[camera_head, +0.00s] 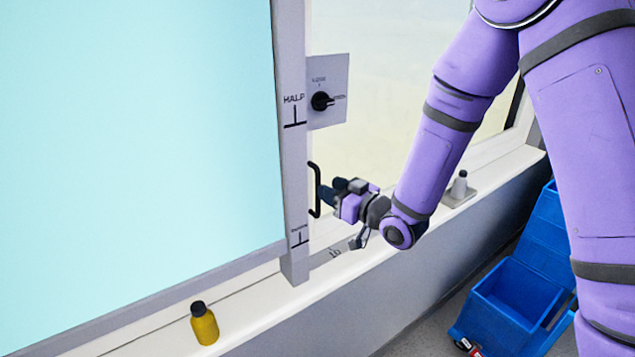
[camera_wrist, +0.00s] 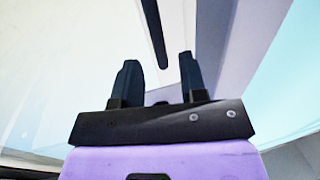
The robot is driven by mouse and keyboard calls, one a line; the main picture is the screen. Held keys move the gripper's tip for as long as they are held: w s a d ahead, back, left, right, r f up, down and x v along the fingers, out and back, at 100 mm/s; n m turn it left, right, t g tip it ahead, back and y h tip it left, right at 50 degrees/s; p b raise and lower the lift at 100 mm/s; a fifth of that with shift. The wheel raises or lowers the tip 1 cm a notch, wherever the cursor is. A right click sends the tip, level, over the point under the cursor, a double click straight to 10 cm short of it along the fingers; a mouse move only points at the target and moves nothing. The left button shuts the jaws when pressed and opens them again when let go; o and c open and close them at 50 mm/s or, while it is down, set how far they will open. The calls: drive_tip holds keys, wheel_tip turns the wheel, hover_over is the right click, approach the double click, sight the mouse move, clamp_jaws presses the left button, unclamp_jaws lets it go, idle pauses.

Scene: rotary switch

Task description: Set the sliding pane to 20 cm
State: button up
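The sliding pane (camera_head: 140,140) is a large pale-cyan sheet on the left with a grey upright edge frame (camera_head: 294,160). Its black bar handle (camera_head: 315,190) stands upright on that frame. The handle also shows in the wrist view (camera_wrist: 154,35), ahead of and between the fingers' directions. My gripper (camera_head: 328,191) is just right of the handle and points at it. In the wrist view my gripper (camera_wrist: 159,72) is open, with a gap between its two dark fingers and nothing held there. Whether a finger touches the handle, I cannot tell.
A rotary switch (camera_head: 322,101) sits on a grey plate behind the frame. Blue bins (camera_head: 515,295) stand at lower right.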

drive_tip(key=shift+x, duration=2.5)
clamp_jaws()
